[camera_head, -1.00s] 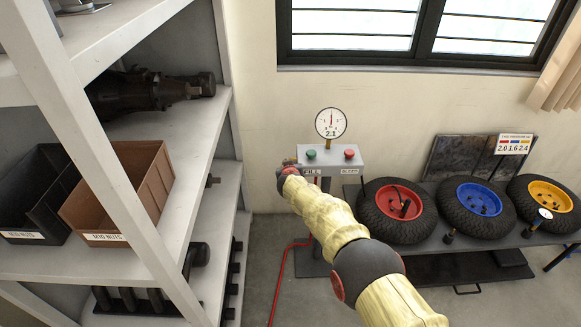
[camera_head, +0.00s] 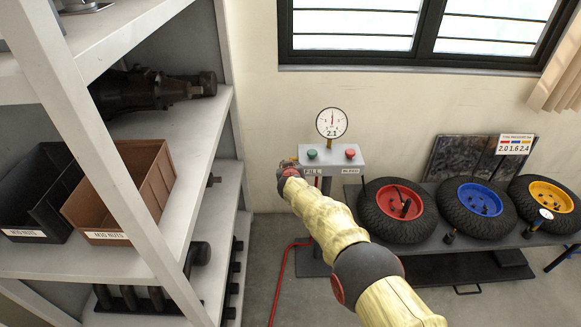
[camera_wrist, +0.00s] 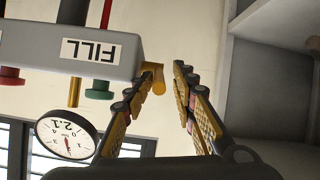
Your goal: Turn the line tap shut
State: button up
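The line tap (camera_wrist: 157,80) is a small brass-yellow lever at the end of the grey inflator box, beside its FILL label, in the wrist view. My gripper (camera_wrist: 163,78) is open, its two fingers on either side of the tap's handle. The handle sits close to the left finger, with a clear gap to the right finger; I cannot tell whether it touches. In the head view my gripper (camera_head: 287,172) is at the box's left end and mostly hides the tap.
The grey box (camera_head: 333,160) carries a green button, a red button and a round gauge (camera_head: 331,122) reading 2.1. A red hose (camera_head: 281,275) runs down to the floor. Shelves with bins stand at left. Wheels with red, blue and yellow hubs lie on a low bench at right.

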jog(key=shift+r, duration=0.15)
jog(key=shift+s+r, duration=0.3)
jog(key=shift+s, duration=0.2)
jog(key=v, duration=0.6)
jog(key=shift+s, duration=0.35)
jog(key=shift+r, duration=0.1)
jog(key=shift+c, duration=0.4)
